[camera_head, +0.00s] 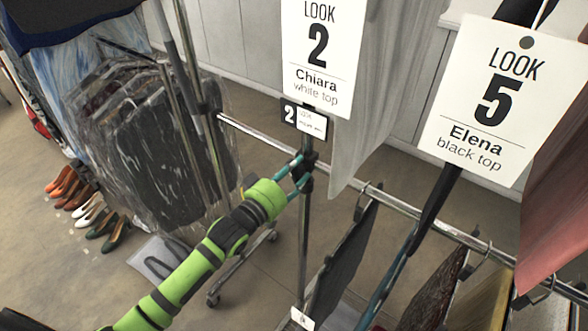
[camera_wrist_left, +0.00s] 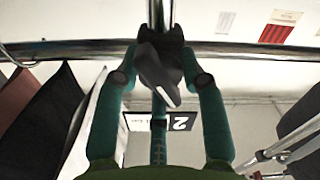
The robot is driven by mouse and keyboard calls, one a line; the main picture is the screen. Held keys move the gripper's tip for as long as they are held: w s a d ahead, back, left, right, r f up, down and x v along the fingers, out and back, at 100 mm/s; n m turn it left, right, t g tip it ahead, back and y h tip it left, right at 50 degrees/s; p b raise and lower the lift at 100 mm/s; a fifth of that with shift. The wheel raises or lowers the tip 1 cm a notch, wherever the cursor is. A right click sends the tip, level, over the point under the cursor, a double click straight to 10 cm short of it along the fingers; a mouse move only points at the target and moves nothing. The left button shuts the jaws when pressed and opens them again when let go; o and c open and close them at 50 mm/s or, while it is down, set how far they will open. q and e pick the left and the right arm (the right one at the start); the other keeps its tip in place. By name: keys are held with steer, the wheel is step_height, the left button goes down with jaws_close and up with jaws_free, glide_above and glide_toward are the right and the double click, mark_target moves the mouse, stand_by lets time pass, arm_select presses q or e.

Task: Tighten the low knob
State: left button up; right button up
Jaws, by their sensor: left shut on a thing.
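The low knob (camera_wrist_left: 158,75) is a black lever-like piece on a dark clamp, where an upright metal pole meets a horizontal rail. In the head view, the dark clamp (camera_head: 309,160) sits on the upright below the small "2" tag. My left gripper (camera_head: 300,174) reaches the clamp from the left, at the end of my green arm. In the left wrist view, the teal fingers of the left gripper (camera_wrist_left: 160,58) stand on both sides of the knob and are shut on it. The fingertips partly hide behind the clamp. My right gripper is not in view.
A "Look 2 Chiara" card (camera_head: 322,55) and small tag (camera_head: 304,119) hang above the clamp. A "Look 5 Elena" card (camera_head: 490,100) hangs at the right. Garments hang from the rail (camera_head: 440,228). Bagged clothes (camera_head: 160,150) and several shoes (camera_head: 90,210) are at the left.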

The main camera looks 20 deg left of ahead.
arm_select(q)
steer(key=m, duration=0.5)
steer(key=shift+f+m+p, duration=0.2)
steer(key=shift+m+p, duration=0.1)
stand_by(0.5)
steer(key=o, duration=1.1)
steer(key=shift+a+r, duration=0.1)
steer(key=v, duration=1.2)
